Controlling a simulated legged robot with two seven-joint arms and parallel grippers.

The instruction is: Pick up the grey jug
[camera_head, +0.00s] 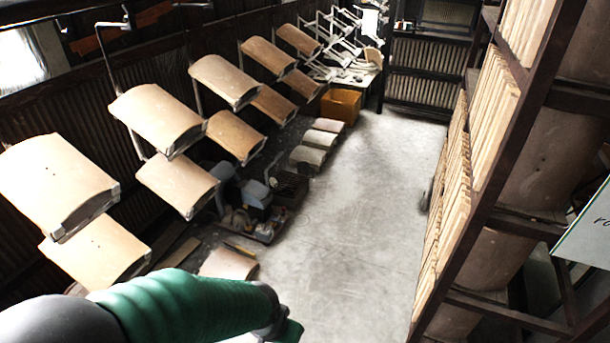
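I cannot make out a grey jug for certain. A small blue-grey object (256,193) stands among dark clutter on the floor at the left of the aisle, but it is too small to tell what it is. My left arm, with a green sleeve, crosses the bottom left and bends down out of the picture. Its gripper is not in view. My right arm and gripper are not in view.
Curved tan tiles (158,115) hang in pairs on a conveyor along the left. More tiles (228,263) and an orange crate (341,105) are on the floor. A tall dark rack (497,190) with tiles stands right. The concrete aisle (365,210) between is clear.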

